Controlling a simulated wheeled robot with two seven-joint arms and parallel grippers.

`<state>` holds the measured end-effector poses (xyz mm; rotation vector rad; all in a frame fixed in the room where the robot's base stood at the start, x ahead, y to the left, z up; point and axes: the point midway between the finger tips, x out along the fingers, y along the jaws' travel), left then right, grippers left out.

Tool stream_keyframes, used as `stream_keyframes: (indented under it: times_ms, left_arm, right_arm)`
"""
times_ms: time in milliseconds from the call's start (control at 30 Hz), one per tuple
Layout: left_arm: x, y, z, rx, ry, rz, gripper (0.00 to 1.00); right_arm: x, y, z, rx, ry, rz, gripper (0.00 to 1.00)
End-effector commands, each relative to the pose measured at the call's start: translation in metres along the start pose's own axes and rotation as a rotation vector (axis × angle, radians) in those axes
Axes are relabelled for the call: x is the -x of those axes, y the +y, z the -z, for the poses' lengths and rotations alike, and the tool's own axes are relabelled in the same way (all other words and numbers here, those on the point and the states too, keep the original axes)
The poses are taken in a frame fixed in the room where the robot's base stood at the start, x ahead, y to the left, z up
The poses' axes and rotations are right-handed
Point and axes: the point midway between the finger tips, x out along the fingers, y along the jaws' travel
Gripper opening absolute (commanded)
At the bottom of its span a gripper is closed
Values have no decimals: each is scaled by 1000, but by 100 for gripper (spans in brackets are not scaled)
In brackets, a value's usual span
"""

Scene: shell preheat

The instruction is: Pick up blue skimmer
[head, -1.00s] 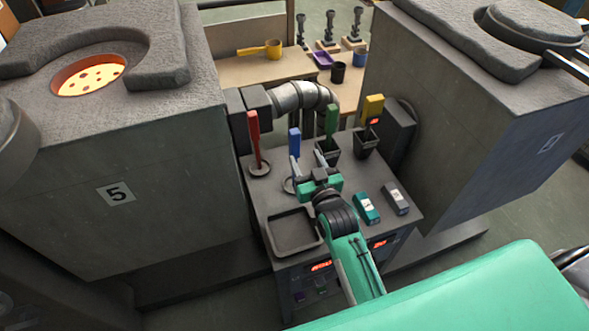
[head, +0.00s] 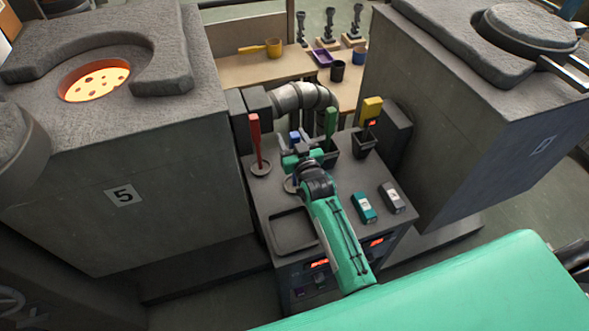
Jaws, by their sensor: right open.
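The blue skimmer (head: 294,139) stands upright on the small grey table (head: 263,195), its blue handle top showing just beyond my right gripper. Its lower part is mostly hidden by the gripper; a bit of its round base shows at the gripper's left side. My right gripper (head: 293,142) is open, with its fingers pointing away from me at the blue handle, seemingly one on either side of it. I cannot tell whether they touch it. My left gripper is not in view.
A red-handled tool (head: 256,140) stands close on the left. A green-handled tool (head: 331,122) in a dark holder and a yellow-handled tool (head: 371,108) stand on the right. An empty dark tray (head: 293,231) lies in front. Large furnace blocks flank the table.

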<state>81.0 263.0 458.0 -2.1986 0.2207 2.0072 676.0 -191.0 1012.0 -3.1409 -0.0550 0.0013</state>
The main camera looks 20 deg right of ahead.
Motion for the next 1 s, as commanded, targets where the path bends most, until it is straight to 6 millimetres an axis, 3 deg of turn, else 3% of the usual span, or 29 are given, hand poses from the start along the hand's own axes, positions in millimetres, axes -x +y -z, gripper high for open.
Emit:
stream_keyframes:
  times_ms: [200, 433, 767, 1000]
  left_arm:
    - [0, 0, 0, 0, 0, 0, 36]
    - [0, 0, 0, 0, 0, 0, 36]
    - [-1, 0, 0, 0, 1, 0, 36]
    - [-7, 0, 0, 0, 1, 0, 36]
  right_arm:
    - [0, 0, 0, 0, 0, 0, 49]
    - [0, 0, 0, 0, 0, 0, 4]
    - [0, 0, 2, 0, 3, 0, 3]
    - [0, 0, 25, -1, 7, 0, 3]
